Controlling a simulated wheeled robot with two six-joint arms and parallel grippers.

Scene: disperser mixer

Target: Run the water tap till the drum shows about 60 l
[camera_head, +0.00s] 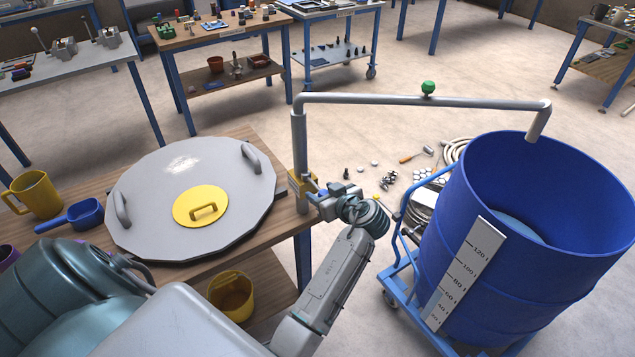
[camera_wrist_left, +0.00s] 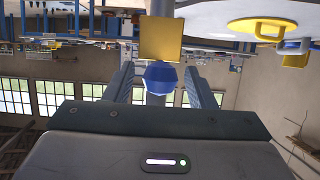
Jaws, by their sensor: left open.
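The blue drum (camera_head: 470,270) stands at the right with a white scale (camera_head: 466,275) on its side. A pale blue water surface (camera_head: 518,229) shows inside; I cannot read its level against the scale. The grey water pipe (camera_head: 420,100) rises from the bench edge and ends in a spout (camera_head: 538,122) over the drum. No stream shows. A yellow fitting (camera_head: 301,185) sits low on the upright pipe. My left gripper (camera_head: 324,203) is open beside it. In the left wrist view a blue knob (camera_wrist_left: 161,76) shows between the open fingers, before the yellow fitting (camera_wrist_left: 161,38). Contact is unclear.
A round grey lid (camera_head: 150,215) with a yellow hatch (camera_head: 201,206) lies on the wooden bench. A yellow jug (camera_head: 36,194) and blue scoop (camera_head: 75,215) stand left of it. The drum rests on a blue trolley (camera_head: 396,278). Small parts and hoses lie on the floor behind.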

